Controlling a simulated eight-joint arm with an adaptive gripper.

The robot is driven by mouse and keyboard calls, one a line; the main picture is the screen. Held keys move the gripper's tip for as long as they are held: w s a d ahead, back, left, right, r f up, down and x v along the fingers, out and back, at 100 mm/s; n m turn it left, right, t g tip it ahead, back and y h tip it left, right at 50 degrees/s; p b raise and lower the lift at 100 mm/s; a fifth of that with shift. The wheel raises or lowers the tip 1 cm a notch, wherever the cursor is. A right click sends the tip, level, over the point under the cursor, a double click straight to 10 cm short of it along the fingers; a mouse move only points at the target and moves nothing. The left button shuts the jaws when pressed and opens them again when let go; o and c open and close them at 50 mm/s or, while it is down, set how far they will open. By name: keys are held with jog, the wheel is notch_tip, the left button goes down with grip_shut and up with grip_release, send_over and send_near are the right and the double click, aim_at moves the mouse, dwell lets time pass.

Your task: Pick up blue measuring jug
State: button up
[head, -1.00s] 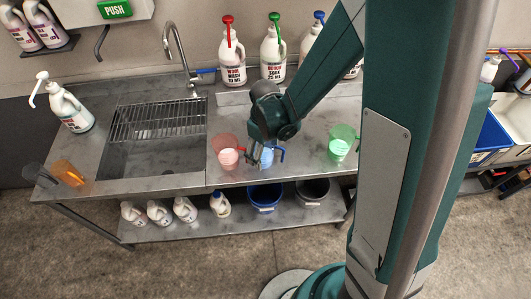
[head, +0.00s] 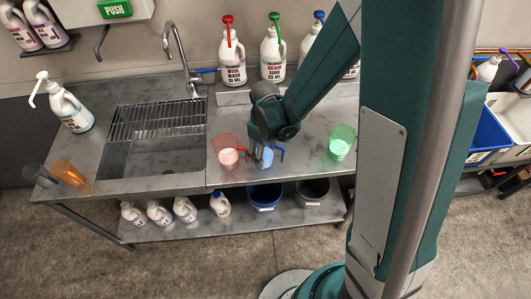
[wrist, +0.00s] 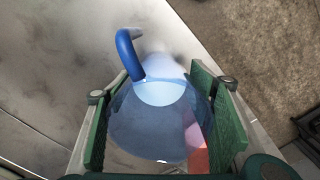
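The blue measuring jug (head: 267,157) is see-through, with a solid blue handle and pale contents. In the head view it is upright at the front of the steel counter, partly hidden by my gripper (head: 262,154). In the wrist view the jug (wrist: 160,120) fills the space between the green finger pads of my gripper (wrist: 163,125), with its handle at the upper left. The pads lie against its sides, so my gripper is shut on it. I cannot tell any gap between jug and counter.
A red jug (head: 225,152) stands close on the left of my gripper. A green jug (head: 341,142) stands to the right. An orange jug (head: 69,173) and a grey one (head: 37,175) are at the far left, past the sink (head: 155,155). Pump bottles (head: 232,62) line the back.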

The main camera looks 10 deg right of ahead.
jog(key=shift+r, duration=0.2)
dwell(0.3)
notch_tip(320, 180, up, 10)
jog(key=shift+f, duration=0.2)
dwell(0.6)
